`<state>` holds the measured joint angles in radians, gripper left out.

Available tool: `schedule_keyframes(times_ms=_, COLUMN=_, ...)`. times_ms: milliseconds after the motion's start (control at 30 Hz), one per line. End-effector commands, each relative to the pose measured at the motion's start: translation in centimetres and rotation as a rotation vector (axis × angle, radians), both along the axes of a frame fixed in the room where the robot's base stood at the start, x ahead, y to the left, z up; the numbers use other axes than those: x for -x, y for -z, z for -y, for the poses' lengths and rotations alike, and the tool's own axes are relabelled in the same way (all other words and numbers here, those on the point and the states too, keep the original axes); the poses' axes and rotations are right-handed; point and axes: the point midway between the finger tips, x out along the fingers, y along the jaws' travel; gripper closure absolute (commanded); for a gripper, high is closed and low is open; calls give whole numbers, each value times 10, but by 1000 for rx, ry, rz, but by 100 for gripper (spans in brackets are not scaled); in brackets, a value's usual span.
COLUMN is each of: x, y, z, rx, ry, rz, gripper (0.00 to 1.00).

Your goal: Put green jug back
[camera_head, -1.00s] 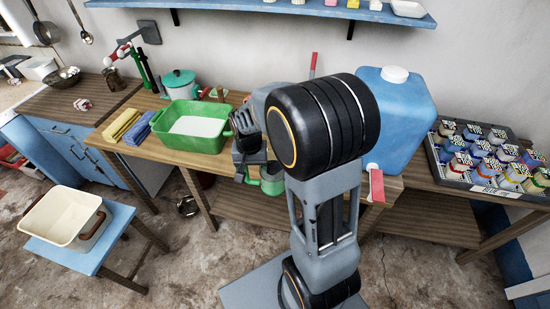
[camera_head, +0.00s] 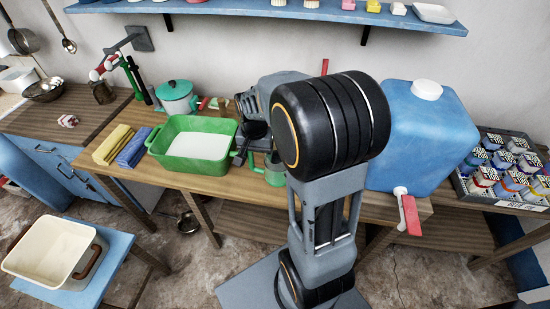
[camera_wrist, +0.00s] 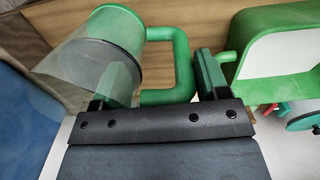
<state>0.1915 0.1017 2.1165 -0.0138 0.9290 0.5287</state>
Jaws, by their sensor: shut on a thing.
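The green jug (camera_head: 274,173) shows in the head view near the front edge of the wooden table, partly hidden behind my arm. In the wrist view the jug (camera_wrist: 110,40) has a see-through body with green at its end and a thick green loop handle (camera_wrist: 181,62). My gripper (camera_wrist: 161,66) is shut on the jug by its handle, with one finger on each side. In the head view my gripper (camera_head: 256,156) is to the right of the green basin. I cannot tell whether the jug touches the table.
The green basin (camera_head: 160,153) with a white inside stands close left. A blue canister (camera_head: 425,135) with a red-handled tap (camera_head: 410,215) stands right of my arm. A lidded pot (camera_head: 176,100) is behind the basin. Yellow and blue cloths (camera_head: 122,145) lie left.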

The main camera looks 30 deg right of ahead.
Motion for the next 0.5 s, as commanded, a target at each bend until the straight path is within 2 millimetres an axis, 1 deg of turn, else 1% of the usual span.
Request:
schedule_keyframes(times_ms=33, x=-6, y=4, z=12, rx=-2, ry=4, rz=-6, gripper=80)
schedule_keyframes(times_ms=200, x=-31, y=23, z=47, rx=-1, ry=0, rz=-4, gripper=80)
schedule_keyframes(times_ms=300, x=-39, y=44, z=58, rx=-2, ry=-2, rz=-5, gripper=80)
schedule_keyframes(times_ms=400, x=-46, y=58, z=69, rx=-1, ry=-2, rz=-3, gripper=80)
schedule_keyframes(times_ms=500, x=-50, y=68, z=76, rx=-1, ry=-1, rz=-2, gripper=80)
